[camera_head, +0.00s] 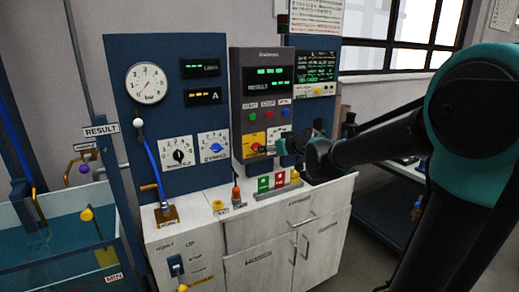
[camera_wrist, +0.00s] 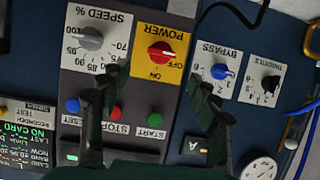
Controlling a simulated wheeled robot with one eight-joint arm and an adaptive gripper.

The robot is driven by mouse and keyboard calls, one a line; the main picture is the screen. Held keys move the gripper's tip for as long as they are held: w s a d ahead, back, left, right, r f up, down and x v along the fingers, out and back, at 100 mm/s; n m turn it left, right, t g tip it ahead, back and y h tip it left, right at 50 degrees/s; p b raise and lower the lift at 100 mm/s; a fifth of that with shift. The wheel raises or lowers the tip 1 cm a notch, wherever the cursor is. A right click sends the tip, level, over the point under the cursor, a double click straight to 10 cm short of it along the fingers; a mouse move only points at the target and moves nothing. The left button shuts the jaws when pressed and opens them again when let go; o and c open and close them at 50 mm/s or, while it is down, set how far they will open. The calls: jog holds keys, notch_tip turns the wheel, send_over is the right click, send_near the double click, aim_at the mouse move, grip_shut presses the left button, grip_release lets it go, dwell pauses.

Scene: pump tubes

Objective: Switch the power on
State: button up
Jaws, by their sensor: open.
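The power switch is a red rotary knob (camera_wrist: 161,51) on a yellow plate marked POWER, OFF and ON. In the wrist view it is at upper centre and the lettering is turned over. Its handle lies roughly sideways; I cannot tell for sure which mark it points to. In the head view the yellow plate (camera_head: 253,143) is low on the grey control unit (camera_head: 262,58). My gripper (camera_wrist: 157,84) is open and empty, its fingers either side of the line to the knob, apart from it. In the head view my gripper (camera_head: 308,150) is right of the plate.
Beside the power knob are a grey speed knob (camera_wrist: 90,38), a blue bypass knob (camera_wrist: 221,71) and a black throttle knob (camera_wrist: 269,83). Red (camera_wrist: 115,113), green (camera_wrist: 155,120) and blue buttons are near the fingers. A white cabinet (camera_head: 285,240) stands below the panel.

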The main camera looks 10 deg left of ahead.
jog(key=x, duration=1)
jog(key=shift+w+a+f, duration=0.15)
jog(key=shift+a, duration=0.05)
jog(key=shift+c, duration=0.6)
jog(key=c, duration=1.1)
jog(key=shift+o, duration=0.2)
